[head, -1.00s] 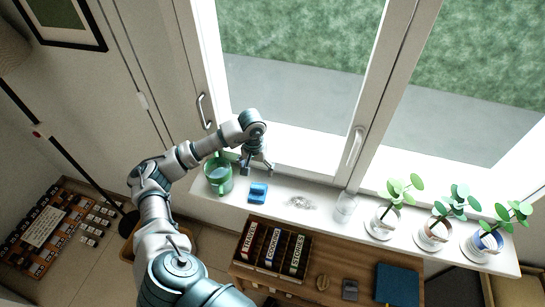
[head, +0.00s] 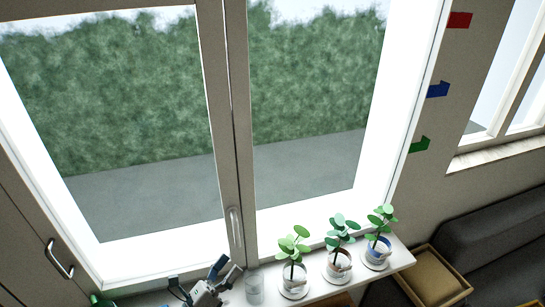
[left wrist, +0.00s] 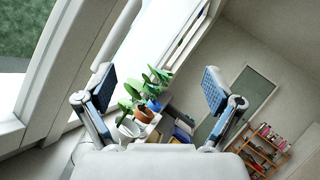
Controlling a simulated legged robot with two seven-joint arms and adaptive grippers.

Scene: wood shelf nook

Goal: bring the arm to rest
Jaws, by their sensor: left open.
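My left gripper (head: 203,281) is at the bottom edge of the head view, in front of the window and just left of a clear glass (head: 254,288). Its fingers are spread and point upward. Most of the left arm behind it is out of the head view. In the left wrist view the same gripper (left wrist: 157,91) shows two blue-padded fingers wide apart, with nothing between the pads. The potted plants (left wrist: 143,98) appear beyond the fingers, not touching them. My right gripper is in neither view.
Three potted plants, left (head: 293,274), middle (head: 338,264) and right (head: 377,250), stand on the white sill (head: 402,259). A green mug (head: 98,300) is cut off at bottom left. A window handle (head: 235,226) is above the glass. A dark sofa (head: 490,230) stands at right.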

